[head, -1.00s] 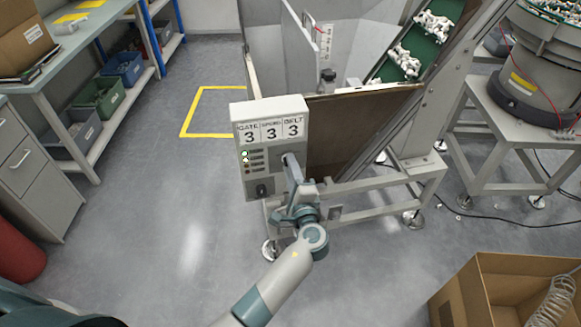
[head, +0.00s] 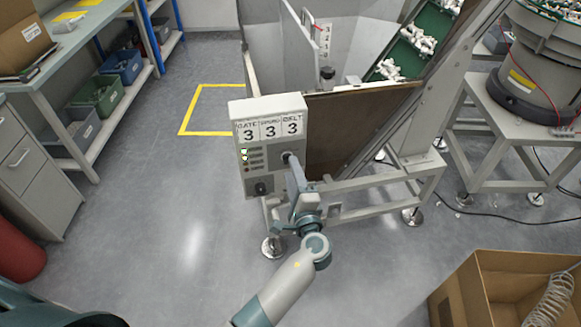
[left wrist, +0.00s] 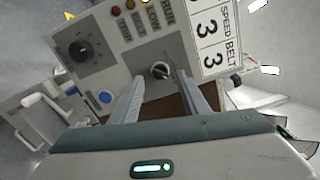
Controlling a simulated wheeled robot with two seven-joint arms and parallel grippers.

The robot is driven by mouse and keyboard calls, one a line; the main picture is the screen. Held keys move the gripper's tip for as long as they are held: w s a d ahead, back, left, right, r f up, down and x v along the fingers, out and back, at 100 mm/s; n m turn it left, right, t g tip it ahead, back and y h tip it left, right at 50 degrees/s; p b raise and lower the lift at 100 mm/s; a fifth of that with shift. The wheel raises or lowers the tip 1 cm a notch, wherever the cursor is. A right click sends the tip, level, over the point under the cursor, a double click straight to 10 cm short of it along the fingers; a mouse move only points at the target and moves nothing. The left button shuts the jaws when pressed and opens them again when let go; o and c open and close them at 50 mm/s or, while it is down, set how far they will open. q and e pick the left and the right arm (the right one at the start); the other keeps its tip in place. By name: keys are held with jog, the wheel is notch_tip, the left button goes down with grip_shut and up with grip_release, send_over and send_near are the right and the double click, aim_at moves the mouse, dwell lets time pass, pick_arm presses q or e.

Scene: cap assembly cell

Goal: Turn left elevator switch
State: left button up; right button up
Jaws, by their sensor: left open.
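A light grey control box (head: 270,145) with number panels and a column of small lamps stands on the front corner of the elevator frame. A small round switch with a pale handle (left wrist: 161,70) is on its face in the left wrist view. A larger black dial (left wrist: 81,50) sits on the same face, left of it; it also shows low on the box in the head view (head: 262,188). My left gripper (left wrist: 160,80) is open, its two fingers either side of the small switch. I cannot tell whether they touch it. In the head view, my left gripper (head: 293,167) hides part of the box's right side.
Behind the box is a brown-sided hopper (head: 350,130) with a green belt (head: 415,45) carrying white parts. A bowl feeder (head: 545,70) stands at right. An open cardboard box (head: 460,290) is at lower right. The floor left of the control box is clear.

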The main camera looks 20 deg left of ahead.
pick_arm(q)
jog(key=v, duration=1.4)
jog(key=shift+s+d+b, duration=0.15)
jog(key=shift+s+b, duration=0.1)
jog(key=shift+b, duration=0.15)
pick_arm(e)
jog(key=shift+w+a+r+t, duration=0.15)
jog(key=shift+w+a+r, duration=0.2)
jog(key=shift+w, duration=0.15)
jog(key=shift+w+a+r+t, duration=0.2)
jog(key=shift+w+a, duration=0.1)
jog(key=shift+w, duration=0.15)
jog(key=shift+s, duration=0.1)
